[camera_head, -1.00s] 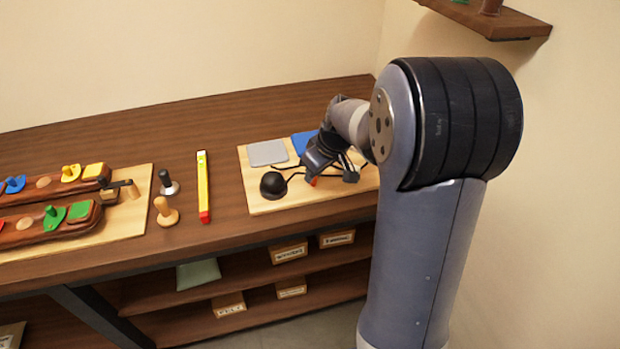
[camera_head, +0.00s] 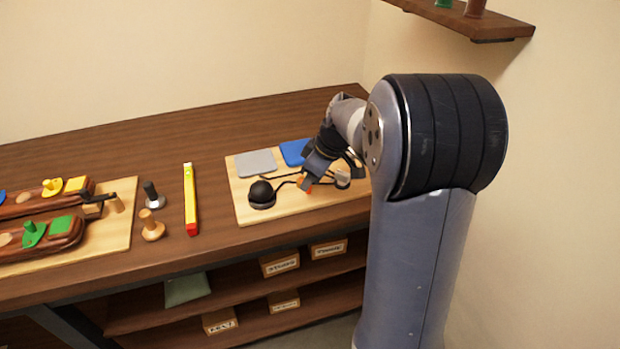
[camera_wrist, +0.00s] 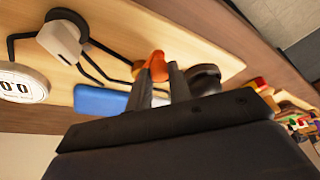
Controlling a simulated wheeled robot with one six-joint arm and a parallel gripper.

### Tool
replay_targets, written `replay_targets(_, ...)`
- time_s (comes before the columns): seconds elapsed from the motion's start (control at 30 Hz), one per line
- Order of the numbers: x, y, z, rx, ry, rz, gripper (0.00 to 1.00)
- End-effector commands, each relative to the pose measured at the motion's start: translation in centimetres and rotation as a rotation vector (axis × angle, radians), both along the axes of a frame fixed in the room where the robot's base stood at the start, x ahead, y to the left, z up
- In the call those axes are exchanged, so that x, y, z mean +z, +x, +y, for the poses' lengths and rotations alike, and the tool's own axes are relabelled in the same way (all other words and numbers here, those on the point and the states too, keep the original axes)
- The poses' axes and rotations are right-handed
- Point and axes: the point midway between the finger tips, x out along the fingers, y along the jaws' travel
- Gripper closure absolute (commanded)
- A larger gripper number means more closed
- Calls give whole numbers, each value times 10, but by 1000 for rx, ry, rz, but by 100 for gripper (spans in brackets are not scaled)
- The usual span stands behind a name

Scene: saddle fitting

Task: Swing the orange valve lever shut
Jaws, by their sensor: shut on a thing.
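The orange valve lever (camera_head: 304,186) shows as a small orange piece beside my gripper (camera_head: 308,181) over the light wooden board (camera_head: 242,213). In the wrist view the lever's orange end (camera_wrist: 157,66) sits between the tips of my gripper (camera_wrist: 160,78), which is shut on it. A brass-coloured part (camera_wrist: 138,68) shows next to the orange end. The rest of the lever and its valve body are mostly hidden by my fingers and wrist.
A black dome (camera_head: 262,192), a grey pad (camera_head: 256,163) and a blue pad (camera_head: 296,152) are on the board. Dark hoses run near my gripper. A wall shelf (camera_head: 470,20) is above right.

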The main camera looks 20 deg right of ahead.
Motion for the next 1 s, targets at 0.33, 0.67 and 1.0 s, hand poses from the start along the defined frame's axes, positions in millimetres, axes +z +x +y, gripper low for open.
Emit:
replay_targets(0.33,0,0,0,-2,-2,0,60)
replay_targets(0.67,9,-2,-3,-3,-2,-4,60)
replay_targets(1.0,69,-19,-21,-4,-4,-5,60)
